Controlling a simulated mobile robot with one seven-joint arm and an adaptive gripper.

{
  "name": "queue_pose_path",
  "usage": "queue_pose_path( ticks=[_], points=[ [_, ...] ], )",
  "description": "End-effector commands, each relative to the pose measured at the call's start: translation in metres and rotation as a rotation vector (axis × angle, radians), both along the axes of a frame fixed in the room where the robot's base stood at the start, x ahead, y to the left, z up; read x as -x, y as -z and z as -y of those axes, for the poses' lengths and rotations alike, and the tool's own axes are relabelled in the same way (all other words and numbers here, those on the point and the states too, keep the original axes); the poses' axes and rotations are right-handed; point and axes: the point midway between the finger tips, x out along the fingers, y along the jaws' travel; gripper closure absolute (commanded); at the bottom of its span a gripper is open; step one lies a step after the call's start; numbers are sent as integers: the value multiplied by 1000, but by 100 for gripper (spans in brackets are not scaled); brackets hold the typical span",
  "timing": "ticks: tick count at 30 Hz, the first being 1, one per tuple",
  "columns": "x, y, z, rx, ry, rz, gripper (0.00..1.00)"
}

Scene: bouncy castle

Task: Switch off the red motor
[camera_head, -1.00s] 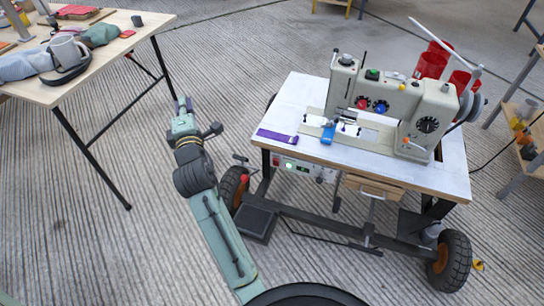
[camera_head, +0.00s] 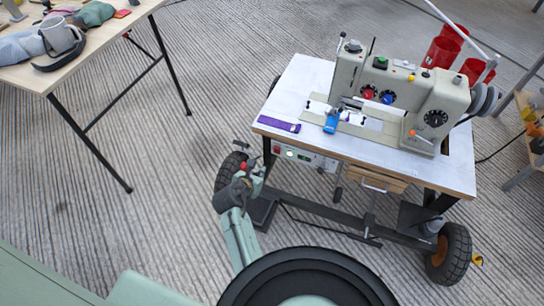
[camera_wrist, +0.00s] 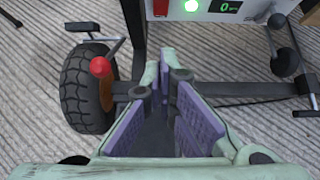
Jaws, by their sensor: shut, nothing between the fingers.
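A control box (camera_head: 305,158) hangs under the front left edge of the sewing machine table. It has a red switch (camera_head: 277,149), a lit green light and a small display. In the wrist view, the red switch (camera_wrist: 160,7) is cut by the top edge, left of the green light (camera_wrist: 191,6) and display (camera_wrist: 229,6). My gripper (camera_head: 257,170) is shut and empty below and left of the box; in the wrist view its fingers (camera_wrist: 160,68) point toward the box, apart from it. I cannot make out a motor that is clearly red.
A red-balled lever (camera_wrist: 100,67) stands left of my fingers, by a black tyre (camera_wrist: 82,92). A dark knob (camera_wrist: 285,62) hangs at the right. The sewing machine (camera_head: 400,95) stands on the white tabletop (camera_head: 300,85). Another table (camera_head: 100,52) is at the left; the floor between is clear.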

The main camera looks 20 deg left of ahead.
Motion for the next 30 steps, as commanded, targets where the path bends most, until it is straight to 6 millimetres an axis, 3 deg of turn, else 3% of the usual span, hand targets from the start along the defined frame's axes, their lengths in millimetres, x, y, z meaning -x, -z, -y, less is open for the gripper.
queue_pose_path(
  ticks=[7, 18, 24, 30],
  points=[
    [-18, 14, 1, 0, 1, 0, 100],
    [-80, 62, 3, -2, 1, 1, 100],
    [-107, 57, 3, -3, 1, 1, 100],
    [-118, 56, 3, -4, 0, 0, 100]
  ],
)
